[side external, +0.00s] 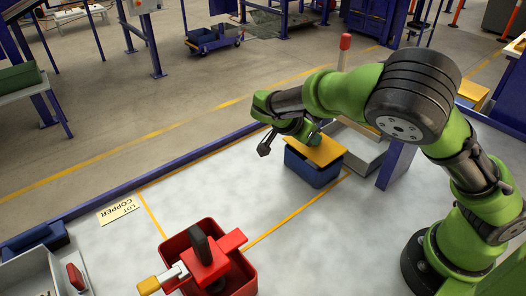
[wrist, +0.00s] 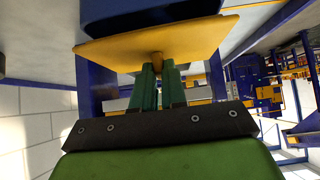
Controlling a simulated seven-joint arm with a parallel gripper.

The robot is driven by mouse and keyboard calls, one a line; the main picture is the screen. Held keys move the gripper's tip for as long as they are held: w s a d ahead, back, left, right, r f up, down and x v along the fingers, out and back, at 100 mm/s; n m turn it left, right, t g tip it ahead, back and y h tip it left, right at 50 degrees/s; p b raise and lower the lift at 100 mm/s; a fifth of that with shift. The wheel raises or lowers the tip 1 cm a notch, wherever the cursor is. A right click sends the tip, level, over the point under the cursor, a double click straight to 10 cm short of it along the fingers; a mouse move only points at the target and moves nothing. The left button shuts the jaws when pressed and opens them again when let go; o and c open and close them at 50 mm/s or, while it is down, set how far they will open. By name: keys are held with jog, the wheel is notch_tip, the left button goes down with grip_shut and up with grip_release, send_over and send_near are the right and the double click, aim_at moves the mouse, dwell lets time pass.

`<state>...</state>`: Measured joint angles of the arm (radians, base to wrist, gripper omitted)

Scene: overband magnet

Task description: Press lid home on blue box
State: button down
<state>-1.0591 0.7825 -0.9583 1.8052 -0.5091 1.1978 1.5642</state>
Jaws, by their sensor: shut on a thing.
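The blue box (side external: 313,171) stands on the pale table inside a yellow-lined area, and part of it shows at the top of the wrist view (wrist: 150,10). The yellow lid (side external: 318,152) lies over the box top, looking slightly askew with its edges overhanging. In the wrist view the lid (wrist: 115,48) spans wider than the box, and I cannot tell whether it is fully seated. My gripper (wrist: 159,72) is shut on the lid's small knob (wrist: 157,58) with its green fingers. In the side view, my gripper (side external: 315,139) is above the lid, its fingertips partly hidden.
A grey tray (side external: 362,157) stands just behind the box, with a blue post (side external: 396,165) to its right. The table between the card and box is clear.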

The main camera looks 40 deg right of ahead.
jog(key=shift+f, duration=0.95)
dwell(0.5)
jog(key=c, duration=1.1)
grip_release()
jog(key=v, duration=1.7)
